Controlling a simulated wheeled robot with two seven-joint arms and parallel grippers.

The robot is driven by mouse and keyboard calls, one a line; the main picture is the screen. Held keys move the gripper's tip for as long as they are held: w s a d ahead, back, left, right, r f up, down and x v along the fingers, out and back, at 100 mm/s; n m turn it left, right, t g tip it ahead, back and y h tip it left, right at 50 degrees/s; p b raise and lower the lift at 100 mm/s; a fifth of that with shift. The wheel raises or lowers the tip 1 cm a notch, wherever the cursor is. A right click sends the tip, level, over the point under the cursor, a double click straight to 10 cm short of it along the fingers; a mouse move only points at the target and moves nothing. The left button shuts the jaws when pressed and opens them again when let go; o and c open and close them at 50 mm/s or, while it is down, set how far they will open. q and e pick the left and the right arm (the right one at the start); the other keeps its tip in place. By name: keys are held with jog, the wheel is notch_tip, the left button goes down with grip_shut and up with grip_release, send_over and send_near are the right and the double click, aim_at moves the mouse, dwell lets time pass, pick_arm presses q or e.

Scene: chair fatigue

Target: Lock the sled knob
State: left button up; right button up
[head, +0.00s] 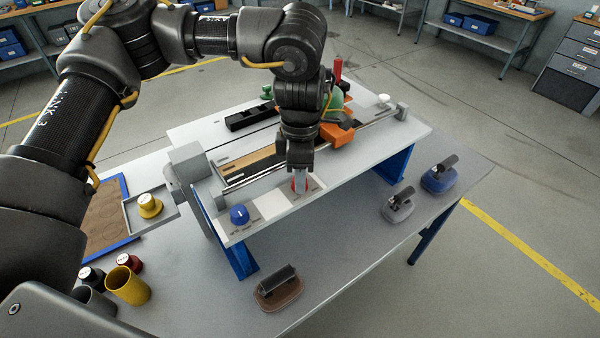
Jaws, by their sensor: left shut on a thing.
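My left gripper (300,184) reaches down from above onto the white front panel (274,206) of the raised bench. It is shut on a small red knob (294,186), which is mostly hidden between the fingers. A blue knob (239,214) with a pale line on top stands on the same panel, to the left of the gripper. An orange sled (338,134) sits on the rails behind my wrist, partly hidden, with a green part beside it. I cannot tell which knob is the sled knob. My right gripper is not in view.
A yellow knob-like weight (150,205) sits on a grey tray at left. A yellow cup (128,286) stands at the lower left. Handled blocks in brown (279,289), grey (397,207) and blue (439,178) rest on the lower table, with free room between them.

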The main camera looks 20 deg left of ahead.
pick_arm(q)
jog(key=o, duration=1)
jog(key=r, duration=0.3)
jog(key=r+b, duration=0.1)
jog(key=r, duration=0.7)
jog(key=shift+w+a+b, duration=0.1)
jog(key=shift+w+b, duration=0.25)
jog(key=shift+w, duration=0.05)
jog(key=shift+f, duration=0.1)
